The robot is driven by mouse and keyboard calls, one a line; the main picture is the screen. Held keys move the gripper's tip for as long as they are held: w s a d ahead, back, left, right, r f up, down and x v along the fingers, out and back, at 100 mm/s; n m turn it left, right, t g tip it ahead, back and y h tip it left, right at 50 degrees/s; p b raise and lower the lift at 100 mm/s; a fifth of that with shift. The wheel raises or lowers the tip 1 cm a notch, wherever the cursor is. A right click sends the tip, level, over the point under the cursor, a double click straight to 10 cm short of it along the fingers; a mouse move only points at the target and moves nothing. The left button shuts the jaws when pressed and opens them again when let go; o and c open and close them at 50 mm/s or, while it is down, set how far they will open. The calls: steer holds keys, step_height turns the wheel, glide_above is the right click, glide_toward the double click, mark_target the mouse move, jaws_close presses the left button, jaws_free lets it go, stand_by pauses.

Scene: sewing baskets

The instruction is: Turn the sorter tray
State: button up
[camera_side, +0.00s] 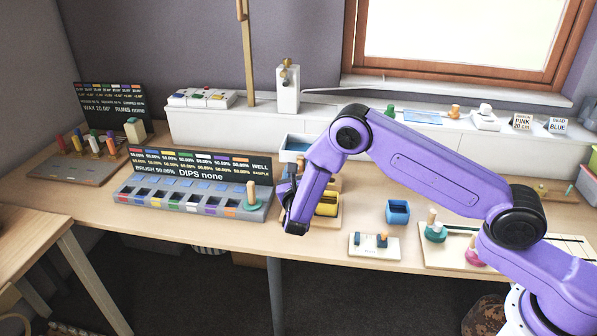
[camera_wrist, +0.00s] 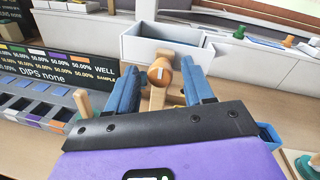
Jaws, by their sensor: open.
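No label marks the sorter tray, and I cannot tell for certain which piece it is. A grey box with open compartments (camera_wrist: 135,45) stands beyond my fingers; in the side view its blue inside (camera_side: 293,144) shows behind my arm. My gripper (camera_wrist: 165,88) is open, its two blue fingers apart. An orange-brown round knob (camera_wrist: 160,72) with a pale mark shows between the fingers, above a light wooden piece. I cannot tell whether the fingers touch it. In the side view my gripper (camera_side: 290,188) is low over the table, largely hidden by my own arm.
A grey rack of wells (camera_side: 185,198) with a DIPS display stands left of my gripper, with a wooden peg on a green base (camera_side: 252,198). The front table edge is close.

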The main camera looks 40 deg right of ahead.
jaws_close()
steer(key=shift+m, duration=0.4)
steer(key=m, duration=0.3)
steer(key=shift+f+m+h, duration=0.1)
steer(key=shift+m+h, duration=0.2)
steer(key=shift+m, duration=0.1)
steer(key=shift+s+m+h, duration=0.1)
steer(key=shift+m+h, duration=0.2)
steer(key=shift+m, duration=1.5)
steer(key=shift+f, duration=0.1)
jaws_free()
